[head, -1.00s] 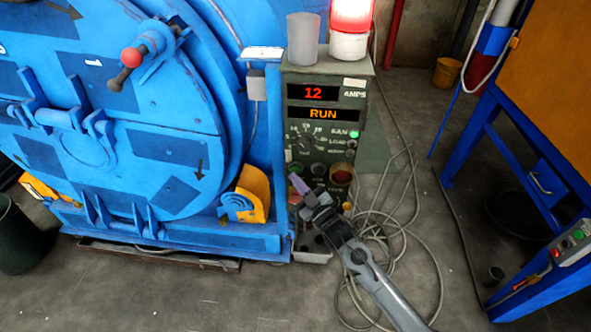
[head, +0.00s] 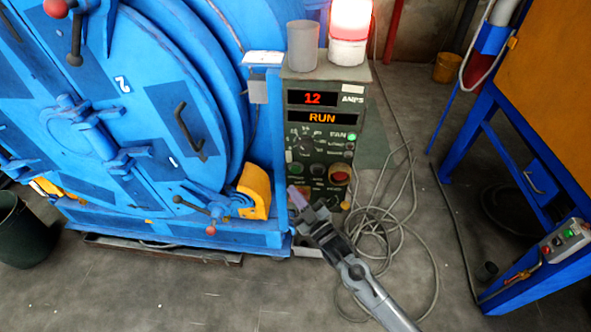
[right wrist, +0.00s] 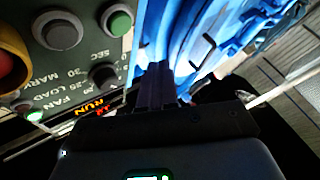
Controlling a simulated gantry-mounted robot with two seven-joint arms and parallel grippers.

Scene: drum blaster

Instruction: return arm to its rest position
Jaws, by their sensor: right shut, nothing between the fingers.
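My right gripper (head: 298,198) is shut and empty, low in front of the control panel (head: 296,157), near its lower left edge. Its arm comes in from the bottom right. In the right wrist view the shut fingers (right wrist: 160,85) point toward the blue machine (right wrist: 190,35), with the panel buttons (right wrist: 62,30) to their left. The panel reads 12 amps and RUN, and a green lamp (head: 352,136) is lit. The blue drum (head: 110,110) shows a face marked 2. My left gripper is not in view.
A lit red beacon (head: 349,30) and a grey cup (head: 302,46) stand on the panel cabinet. Loose cables (head: 400,235) lie on the floor to its right. A blue frame (head: 465,130) with a switch box (head: 566,243) stands at right. Open floor lies in front.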

